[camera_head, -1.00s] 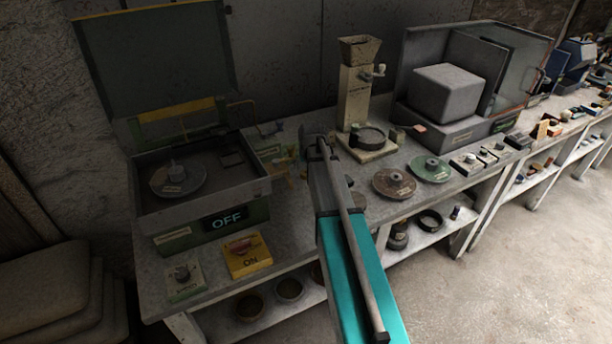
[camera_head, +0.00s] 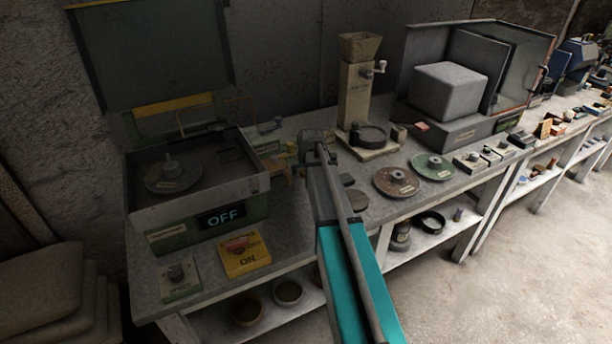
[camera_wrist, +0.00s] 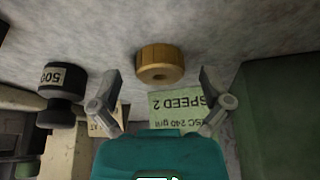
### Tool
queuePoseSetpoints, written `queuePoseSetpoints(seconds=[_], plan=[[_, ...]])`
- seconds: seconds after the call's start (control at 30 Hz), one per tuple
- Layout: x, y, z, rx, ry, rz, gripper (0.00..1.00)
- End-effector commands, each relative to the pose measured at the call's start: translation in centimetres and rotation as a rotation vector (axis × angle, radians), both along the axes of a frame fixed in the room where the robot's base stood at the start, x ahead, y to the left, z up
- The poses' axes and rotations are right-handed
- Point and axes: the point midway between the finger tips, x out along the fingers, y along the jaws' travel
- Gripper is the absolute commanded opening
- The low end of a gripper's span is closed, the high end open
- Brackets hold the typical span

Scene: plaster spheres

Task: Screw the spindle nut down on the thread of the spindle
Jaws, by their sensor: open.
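A brass-coloured ribbed ring with a hole in it (camera_wrist: 160,66), which looks like the spindle nut, lies on the grey bench top in the wrist view. My gripper (camera_wrist: 160,92) is open and empty. Its two fingers point toward the ring, one on each side, and do not touch it. In the head view my arm hides the gripper and the ring. The spindle (camera_head: 170,160) stands up from the middle of a grey disc (camera_head: 174,178) inside the open machine (camera_head: 200,205) at the left. Its thread is too small to make out.
The machine's lid (camera_head: 150,55) stands raised, and its display reads OFF. A yellow ON button box (camera_head: 245,254) and a knob box (camera_head: 180,279) sit in front. A hopper mill (camera_head: 361,95) stands right.

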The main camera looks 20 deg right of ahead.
Motion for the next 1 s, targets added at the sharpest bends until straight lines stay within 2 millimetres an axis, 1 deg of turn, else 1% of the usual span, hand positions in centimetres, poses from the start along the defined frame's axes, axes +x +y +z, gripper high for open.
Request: queuePoseSetpoints(seconds=[0.43,0.47,0.5,0.57,0.6,0.77,0.9,0.97,1.0], plan=[[0.01,0.06,0.04,0.0,0.0,0.001,0.98],[0.01,0.06,0.04,0.0,0.0,0.001,0.96],[0.01,0.06,0.04,0.0,0.0,0.001,0.89],[0.01,0.07,0.04,0.0,0.0,0.001,0.78],[0.01,0.07,0.04,0.0,0.0,0.001,0.7],[0.01,0.09,0.04,0.0,0.0,0.001,0.4],[0.02,0.09,0.03,0.001,0.0,0.001,0.14],[0.02,0.1,0.03,0.001,0.0,0.001,0.03],[0.03,0.1,0.04,0.001,0.0,0.001,0.0]])
